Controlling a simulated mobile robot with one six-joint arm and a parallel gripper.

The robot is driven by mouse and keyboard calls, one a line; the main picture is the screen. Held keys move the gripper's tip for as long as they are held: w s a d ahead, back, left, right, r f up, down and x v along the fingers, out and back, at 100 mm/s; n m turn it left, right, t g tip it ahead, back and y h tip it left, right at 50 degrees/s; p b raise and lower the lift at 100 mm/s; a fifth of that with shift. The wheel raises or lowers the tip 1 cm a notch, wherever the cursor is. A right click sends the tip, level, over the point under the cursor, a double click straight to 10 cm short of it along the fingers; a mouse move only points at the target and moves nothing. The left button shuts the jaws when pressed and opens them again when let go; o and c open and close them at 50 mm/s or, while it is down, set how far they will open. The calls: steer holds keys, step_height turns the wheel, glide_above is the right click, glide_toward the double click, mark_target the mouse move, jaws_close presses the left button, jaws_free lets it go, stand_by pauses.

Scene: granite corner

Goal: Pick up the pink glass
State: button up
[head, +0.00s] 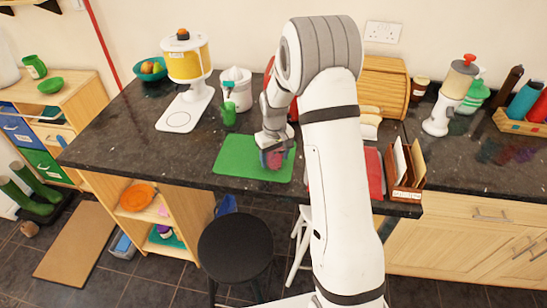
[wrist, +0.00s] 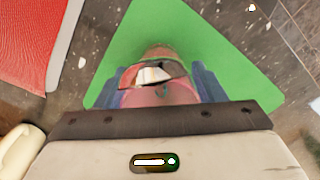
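The pink glass (wrist: 160,97) stands between the two bluish fingers of my gripper (wrist: 158,85) in the wrist view. The fingers lie close along its left and right sides. I cannot tell whether they press on it or leave a small gap. Something pale shows at the glass's upper part, perhaps a reflection. In the head view my gripper (head: 274,156) points down over the green mat (head: 235,165), and the pink glass (head: 272,159) shows partly between the fingers, at the mat. The mat also shows in the wrist view (wrist: 125,50).
A red board (head: 374,172) and a wooden rack (head: 405,172) lie to the right. A black stool (head: 236,248) stands in front.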

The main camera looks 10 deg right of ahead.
steer(key=c, duration=0.7)
steer(key=shift+r, duration=0.1)
